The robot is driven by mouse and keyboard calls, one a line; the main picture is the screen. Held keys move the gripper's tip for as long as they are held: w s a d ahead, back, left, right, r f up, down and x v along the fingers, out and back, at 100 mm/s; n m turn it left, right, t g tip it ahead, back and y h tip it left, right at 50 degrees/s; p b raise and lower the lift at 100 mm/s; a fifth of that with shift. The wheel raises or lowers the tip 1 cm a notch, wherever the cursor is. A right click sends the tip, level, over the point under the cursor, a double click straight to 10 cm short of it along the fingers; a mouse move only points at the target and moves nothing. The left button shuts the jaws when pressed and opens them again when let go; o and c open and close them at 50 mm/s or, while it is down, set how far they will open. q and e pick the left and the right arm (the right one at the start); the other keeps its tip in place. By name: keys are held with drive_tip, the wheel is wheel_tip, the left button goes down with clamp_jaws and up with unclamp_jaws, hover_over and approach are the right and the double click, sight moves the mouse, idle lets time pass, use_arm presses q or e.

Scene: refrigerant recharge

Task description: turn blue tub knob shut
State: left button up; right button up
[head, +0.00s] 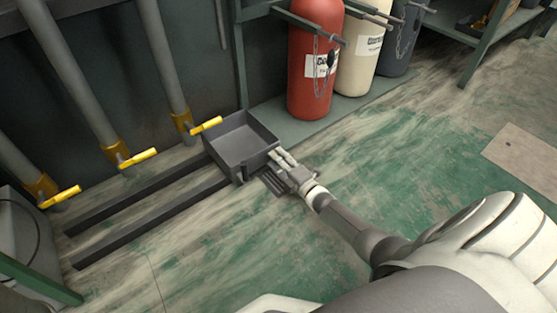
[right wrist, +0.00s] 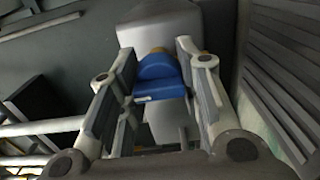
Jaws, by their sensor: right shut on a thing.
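The blue knob (right wrist: 155,72) shows in the right wrist view, between the two fingers of my right gripper (right wrist: 157,65). It sits in front of a pale grey body, with a bit of yellow behind its top. My right gripper is shut on the knob. In the head view my right gripper (head: 280,158) is low, at the right side of a dark grey open tub (head: 240,143). The knob is hidden there. The knob's exact turn angle is hard to tell. My left gripper is not in view.
Yellow-handled valves (head: 138,157) stand on grey pipes at the left. Two dark rails (head: 150,205) lie on the floor left of the tub. Red (head: 313,65) and cream (head: 358,55) cylinders stand behind it. The green floor (head: 420,150) to the right is mostly clear.

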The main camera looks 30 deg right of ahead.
drive_tip(key=o, duration=1)
drive_tip(key=s, duration=0.8)
drive_tip(key=s+d, duration=0.1)
drive_tip(key=s, duration=0.3)
